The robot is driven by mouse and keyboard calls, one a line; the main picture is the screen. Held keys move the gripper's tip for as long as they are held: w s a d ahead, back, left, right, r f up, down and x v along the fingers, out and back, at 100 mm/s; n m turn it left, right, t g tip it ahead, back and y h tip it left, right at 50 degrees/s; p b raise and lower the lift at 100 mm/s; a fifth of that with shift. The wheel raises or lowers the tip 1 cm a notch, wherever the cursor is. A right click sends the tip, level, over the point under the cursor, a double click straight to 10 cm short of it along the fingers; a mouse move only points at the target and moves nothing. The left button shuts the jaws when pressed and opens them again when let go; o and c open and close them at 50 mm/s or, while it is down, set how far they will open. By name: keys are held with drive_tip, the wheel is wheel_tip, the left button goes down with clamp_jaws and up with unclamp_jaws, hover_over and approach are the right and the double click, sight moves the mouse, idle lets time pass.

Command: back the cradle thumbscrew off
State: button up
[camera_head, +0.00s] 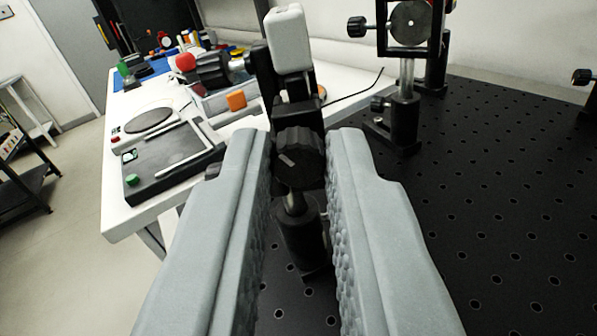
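The cradle thumbscrew appears to be the black ribbed knob (298,158) with a pale mark on its face, in the middle of the head view. It sits on a black holder on a short post with a dark base (303,235). A white block (289,40) with rounded edges is in the upper part of the holder. My gripper (302,140) has its two grey, textured fingers apart, one on each side of the knob. A gap seems to show at the right of the knob; whether the left finger touches it I cannot tell.
The black perforated breadboard (500,190) fills the right, with a post-mounted optic (408,25) behind and another knob (582,76) at the right edge. A white bench (130,205) at left carries a dark flat device (165,170) and cluttered items.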

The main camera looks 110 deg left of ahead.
clamp_jaws()
